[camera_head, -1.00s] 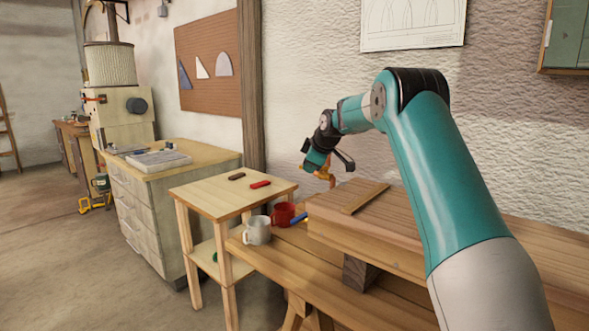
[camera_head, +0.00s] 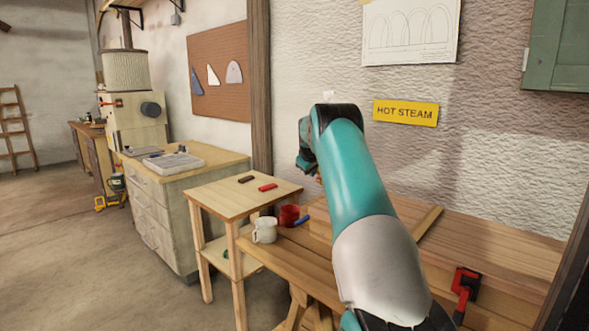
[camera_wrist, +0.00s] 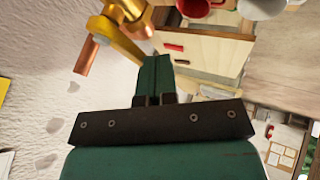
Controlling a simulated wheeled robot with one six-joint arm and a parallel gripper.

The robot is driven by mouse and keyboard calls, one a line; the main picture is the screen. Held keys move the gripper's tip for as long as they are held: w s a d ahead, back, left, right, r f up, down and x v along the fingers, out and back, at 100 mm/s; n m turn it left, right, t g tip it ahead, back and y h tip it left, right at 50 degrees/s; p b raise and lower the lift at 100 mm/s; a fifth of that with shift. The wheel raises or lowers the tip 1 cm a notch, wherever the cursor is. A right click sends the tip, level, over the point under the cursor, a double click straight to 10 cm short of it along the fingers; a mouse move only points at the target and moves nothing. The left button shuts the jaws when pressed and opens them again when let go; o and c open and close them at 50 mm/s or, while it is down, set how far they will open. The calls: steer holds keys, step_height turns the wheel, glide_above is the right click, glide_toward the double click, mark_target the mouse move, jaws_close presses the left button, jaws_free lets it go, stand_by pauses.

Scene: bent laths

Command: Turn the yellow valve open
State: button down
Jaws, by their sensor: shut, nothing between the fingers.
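The yellow valve (camera_wrist: 122,22) shows at the top of the wrist view, a brass-coloured body on the white wall with a copper pipe end (camera_wrist: 88,55) beside it. Its yellow lever (camera_wrist: 118,42) slants down towards my finger. My gripper (camera_wrist: 155,62) is shut and empty, its teal fingers together just right of the lever's end. I cannot tell whether they touch it. In the head view my arm hides nearly all of the valve and the gripper's fingers.
A yellow "HOT STEAM" sign (camera_head: 405,112) hangs on the wall. Below are a wooden bench with a red clamp (camera_head: 465,288), a white mug (camera_head: 264,230), a red mug (camera_head: 289,214) and a small side table (camera_head: 230,200).

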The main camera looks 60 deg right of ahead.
stand_by(0.5)
steer(key=shift+s, duration=0.1)
steer(key=s+a+r+b, duration=0.3)
steer(key=a+r+b, duration=0.2)
steer(key=a+r, duration=0.3)
steer(key=shift+s+a, duration=0.4)
steer(key=shift+a, duration=0.4)
steer(key=shift+a, duration=0.1)
